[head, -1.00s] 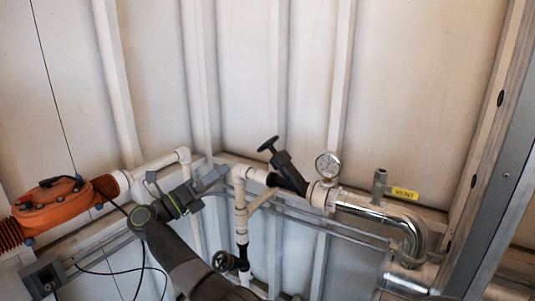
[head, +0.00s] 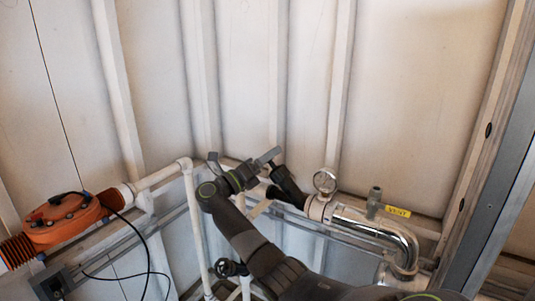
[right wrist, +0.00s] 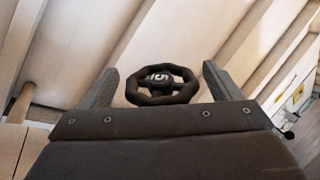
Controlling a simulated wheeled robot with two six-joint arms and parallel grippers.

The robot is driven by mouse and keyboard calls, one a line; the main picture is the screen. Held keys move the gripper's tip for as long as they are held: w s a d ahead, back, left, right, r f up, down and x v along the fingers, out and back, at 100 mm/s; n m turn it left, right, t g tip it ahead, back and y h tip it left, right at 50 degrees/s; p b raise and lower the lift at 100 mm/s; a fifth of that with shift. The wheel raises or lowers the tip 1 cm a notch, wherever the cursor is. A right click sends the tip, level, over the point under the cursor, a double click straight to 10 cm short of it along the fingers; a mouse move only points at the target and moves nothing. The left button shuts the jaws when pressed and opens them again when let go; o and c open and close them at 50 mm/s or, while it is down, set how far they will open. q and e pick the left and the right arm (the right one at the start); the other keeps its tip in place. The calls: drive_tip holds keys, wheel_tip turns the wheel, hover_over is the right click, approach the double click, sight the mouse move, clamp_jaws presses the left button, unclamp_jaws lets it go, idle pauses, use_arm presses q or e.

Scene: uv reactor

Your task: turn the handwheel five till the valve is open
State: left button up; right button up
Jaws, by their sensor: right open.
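Handwheel five (right wrist: 160,86), a black ring-shaped wheel with a white 5 on its hub, shows in the right wrist view. It appears between the two fingers of my right gripper (right wrist: 160,80), a little beyond them, with gaps on both sides. In the head view my right gripper (head: 243,156) is open and empty, just left of the top of the black slanted valve body (head: 287,182). There the wheel itself is hidden behind the gripper. I cannot tell that any finger touches the wheel. My left gripper is out of view.
A round gauge (head: 325,181), a chrome pipe bend (head: 400,245) and a yellow tag (head: 397,211) are right of the valve. Another dark handwheel (head: 230,268) is lower, beside my right arm. An orange unit (head: 65,217) with cables is at left. The wall above is clear.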

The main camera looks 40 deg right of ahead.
drive_tip(key=shift+d, duration=0.25)
drive_tip(key=c, duration=0.9)
drive_tip(key=shift+r+n+t+y+p, duration=0.3)
drive_tip(key=shift+n+t+p, duration=0.2)
drive_tip(key=shift+t+p, duration=0.35)
drive_tip(key=shift+c, duration=0.2)
drive_tip(key=n+t+y+p, duration=0.6)
drive_tip(key=t+y+p, duration=0.1)
drive_tip(key=p, duration=0.8)
drive_tip(key=shift+y, duration=0.6)
drive_tip(key=shift+f+n+t+y+p, duration=0.1)
drive_tip(key=shift+n+t+y+p, duration=0.35)
drive_tip(key=shift+n+y+p, duration=0.4)
drive_tip(key=shift+f+y+p, duration=0.15)
drive_tip(key=shift+y+p, duration=0.2)
drive_tip(key=shift+y, duration=0.2)
drive_tip(key=shift+a, duration=0.1)
